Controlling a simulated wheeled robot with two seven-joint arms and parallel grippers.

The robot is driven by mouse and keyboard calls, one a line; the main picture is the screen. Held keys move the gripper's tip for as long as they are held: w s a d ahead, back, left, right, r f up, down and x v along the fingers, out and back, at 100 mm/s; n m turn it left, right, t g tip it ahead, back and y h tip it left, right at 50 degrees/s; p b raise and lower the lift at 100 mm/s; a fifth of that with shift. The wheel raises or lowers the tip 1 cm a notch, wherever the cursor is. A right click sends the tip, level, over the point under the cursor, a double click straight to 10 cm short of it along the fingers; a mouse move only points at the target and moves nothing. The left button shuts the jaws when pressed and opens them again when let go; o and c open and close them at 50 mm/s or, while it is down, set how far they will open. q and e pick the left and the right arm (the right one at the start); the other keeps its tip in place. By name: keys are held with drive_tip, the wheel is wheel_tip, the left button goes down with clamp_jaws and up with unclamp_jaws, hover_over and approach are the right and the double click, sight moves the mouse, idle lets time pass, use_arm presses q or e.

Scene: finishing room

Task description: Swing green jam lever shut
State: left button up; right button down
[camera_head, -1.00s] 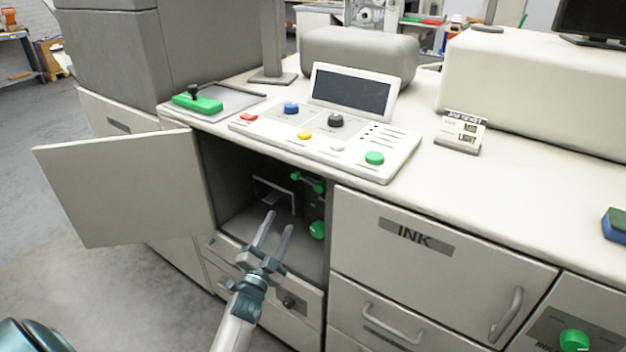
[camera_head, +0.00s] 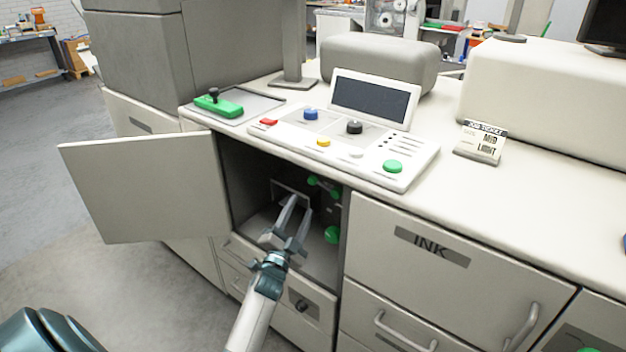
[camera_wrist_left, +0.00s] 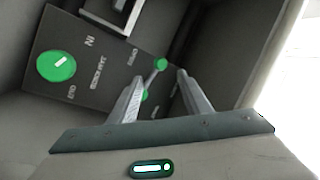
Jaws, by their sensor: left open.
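The green jam lever (camera_head: 313,181) is inside the open cabinet, on its right inner wall. In the left wrist view its green knob (camera_wrist_left: 161,64) and short grey bar show between my fingertips in the picture; a second green part is partly behind a finger. My left gripper (camera_head: 298,205) is open and empty at the cabinet opening, its fingers pointing inward toward the lever. I cannot tell whether a finger touches it. A larger round green knob (camera_head: 332,234) sits lower on the same wall; it also shows in the left wrist view (camera_wrist_left: 56,66). My right gripper is not in view.
The cabinet door (camera_head: 145,187) stands swung open to the left. A pale frame-like part (camera_head: 290,188) is at the back of the cabinet. The counter with the control panel (camera_head: 350,150) overhangs above. The closed INK drawer (camera_head: 430,265) is at right.

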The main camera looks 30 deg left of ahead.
sight(311, 184)
use_arm(q)
drive_tip(key=p+x, duration=0.1)
drive_tip(key=x, duration=1)
drive_tip(key=shift+w+a+r, duration=0.15)
drive_tip(key=shift+w, duration=0.45)
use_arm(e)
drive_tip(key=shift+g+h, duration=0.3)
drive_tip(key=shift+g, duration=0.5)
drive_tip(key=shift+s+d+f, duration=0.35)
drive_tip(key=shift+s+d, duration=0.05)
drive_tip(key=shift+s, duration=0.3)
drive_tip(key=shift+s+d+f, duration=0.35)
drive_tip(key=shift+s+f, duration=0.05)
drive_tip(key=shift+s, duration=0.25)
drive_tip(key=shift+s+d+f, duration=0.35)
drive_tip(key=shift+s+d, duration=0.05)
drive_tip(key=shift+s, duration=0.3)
